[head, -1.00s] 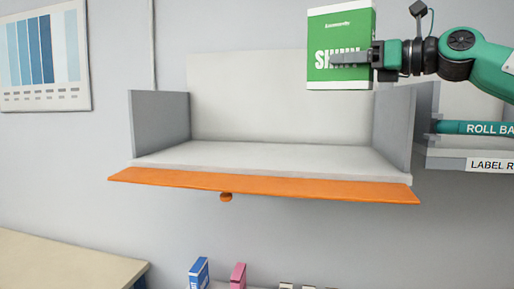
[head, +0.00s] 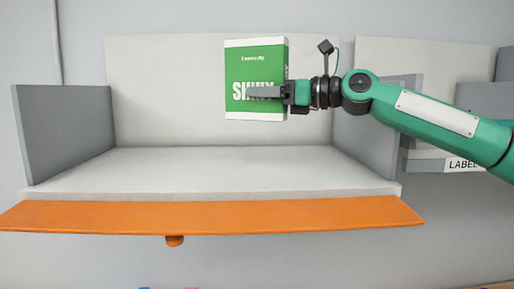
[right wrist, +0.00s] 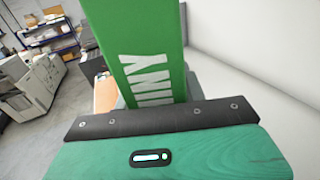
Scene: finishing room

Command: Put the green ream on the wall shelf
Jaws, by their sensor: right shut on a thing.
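The green ream (head: 255,65) is a green box with white lettering and white edges, held upright in the head view. My right gripper (head: 265,92) is shut on it, with a dark finger across its front. The green ream fills the middle of the right wrist view (right wrist: 140,45). The wall shelf (head: 225,170) has a pale flat board, grey side walls and a pale back panel. Its board is empty. The ream appears above the board, in front of the back panel, clear of the surface. My left gripper is not in view.
An orange flap (head: 210,214) with a small knob runs along the shelf's front edge. The shelf's left wall (head: 65,130) is clear of my arm; my right forearm passes in front of the right wall (head: 370,140). A labelled shelf (head: 440,165) adjoins at right.

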